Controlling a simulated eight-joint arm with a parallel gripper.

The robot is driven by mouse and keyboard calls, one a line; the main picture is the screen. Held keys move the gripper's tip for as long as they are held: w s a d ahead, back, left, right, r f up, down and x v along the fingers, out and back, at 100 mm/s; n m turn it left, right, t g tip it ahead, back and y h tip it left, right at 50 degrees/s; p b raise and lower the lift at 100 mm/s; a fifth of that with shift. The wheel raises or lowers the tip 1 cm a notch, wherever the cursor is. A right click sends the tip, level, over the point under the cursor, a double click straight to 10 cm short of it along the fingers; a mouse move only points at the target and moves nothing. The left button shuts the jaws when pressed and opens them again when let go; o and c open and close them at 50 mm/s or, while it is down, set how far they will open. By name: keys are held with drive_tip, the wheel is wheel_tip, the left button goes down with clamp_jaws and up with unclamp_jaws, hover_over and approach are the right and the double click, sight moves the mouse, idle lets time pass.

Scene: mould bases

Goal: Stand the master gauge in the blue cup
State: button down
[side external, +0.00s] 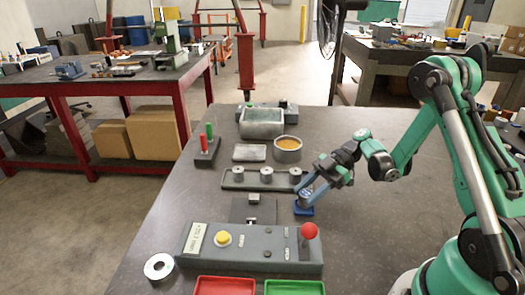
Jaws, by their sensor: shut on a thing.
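The blue cup (304,210) sits on the dark bench, in front of the right end of a grey rail. My gripper (306,192) reaches down from the right, its fingers directly above the cup. It is shut on the master gauge, which is small and mostly hidden at the fingertips. I cannot tell whether the gauge's lower end is inside the cup or just above it.
A grey rail (238,181) bears several metal cylinders behind the cup. A control box (270,264) with a yellow button and red knob is in front. Red (224,287) and green (294,288) trays lie nearer. A metal ring (159,267) lies left. Bench space right is clear.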

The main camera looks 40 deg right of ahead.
drive_tip(key=shift+f, duration=0.4)
drive_tip(key=shift+c, duration=1.9)
unclamp_jaws()
wheel_tip(320, 180, up, 20)
